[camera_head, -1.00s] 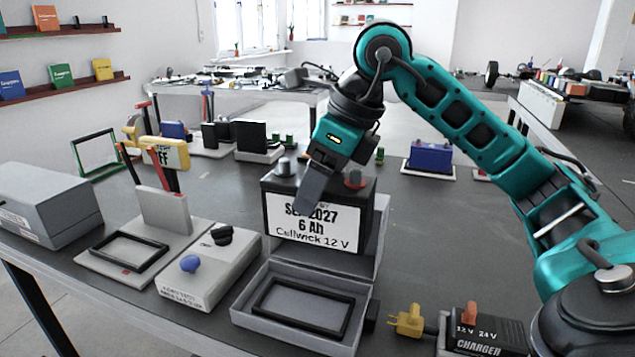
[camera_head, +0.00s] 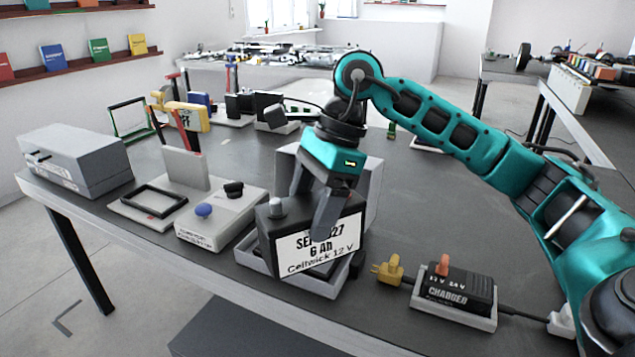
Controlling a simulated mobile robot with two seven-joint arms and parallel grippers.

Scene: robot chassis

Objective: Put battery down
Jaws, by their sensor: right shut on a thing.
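The battery (camera_head: 318,246) is a black box with a white label reading "6 Ah" and "12 V". My right gripper (camera_head: 322,210) is shut on it from above, with its fingers against the top and label side. The battery is slightly tilted and covers most of a light grey open tray (camera_head: 292,281). I cannot tell whether it touches the tray floor. The tray's raised grey back (camera_head: 373,190) shows behind the battery. My left gripper is not in view.
Left of the tray stands a grey device with a blue knob (camera_head: 204,210), then a stand with a black frame (camera_head: 153,202) and a grey box (camera_head: 75,160). To the right are a yellow plug (camera_head: 388,269) and a charger (camera_head: 456,288). The table behind is largely clear at right.

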